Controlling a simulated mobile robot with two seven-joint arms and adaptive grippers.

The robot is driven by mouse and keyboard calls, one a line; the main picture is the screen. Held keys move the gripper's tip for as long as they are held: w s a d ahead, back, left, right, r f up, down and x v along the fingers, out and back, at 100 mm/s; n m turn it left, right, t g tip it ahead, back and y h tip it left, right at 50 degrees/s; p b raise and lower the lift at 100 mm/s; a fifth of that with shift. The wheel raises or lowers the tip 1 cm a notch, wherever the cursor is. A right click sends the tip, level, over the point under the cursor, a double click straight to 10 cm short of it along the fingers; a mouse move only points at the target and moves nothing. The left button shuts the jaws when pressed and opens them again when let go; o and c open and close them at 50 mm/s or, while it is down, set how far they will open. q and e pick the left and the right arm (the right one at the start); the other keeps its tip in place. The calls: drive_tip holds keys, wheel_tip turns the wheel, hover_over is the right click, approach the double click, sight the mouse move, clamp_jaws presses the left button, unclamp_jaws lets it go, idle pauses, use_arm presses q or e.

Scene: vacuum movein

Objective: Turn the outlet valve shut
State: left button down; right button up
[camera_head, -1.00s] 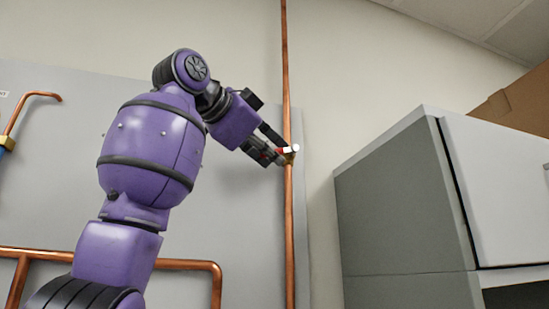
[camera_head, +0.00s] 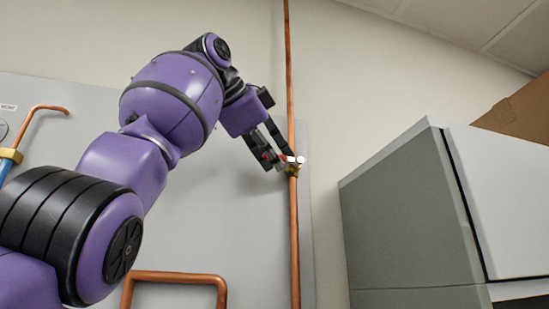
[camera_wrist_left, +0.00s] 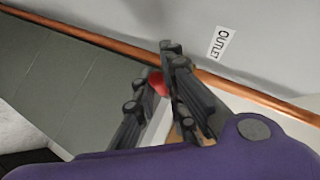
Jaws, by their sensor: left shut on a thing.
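In the left wrist view the red part of the handle (camera_wrist_left: 157,83) shows between the fingers (camera_wrist_left: 150,92), which hide much of the valve. An OUTLET label (camera_wrist_left: 219,42) is on the panel beside the pipe. My right gripper is not in view.
A grey cabinet (camera_head: 405,220) stands to the right with a cardboard box (camera_head: 515,112) on top. A grey panel (camera_head: 240,235) backs the pipes. Another copper pipe (camera_head: 175,276) bends low in front of it. A further pipe (camera_head: 42,110) with a brass fitting is at the left.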

use_arm(q)
drive_tip(key=shift+w+d+f, duration=0.1)
drive_tip(key=shift+w+f, duration=0.05)
drive_tip(key=shift+f, duration=0.2)
drive_tip(key=c, duration=1.8)
unclamp_jaws()
drive_tip(key=shift+r, duration=0.15)
drive_tip(key=shift+c, duration=0.2)
drive_tip(key=shift+r, duration=0.1)
drive_tip(key=v, duration=0.7)
drive_tip(key=shift+s, duration=0.25)
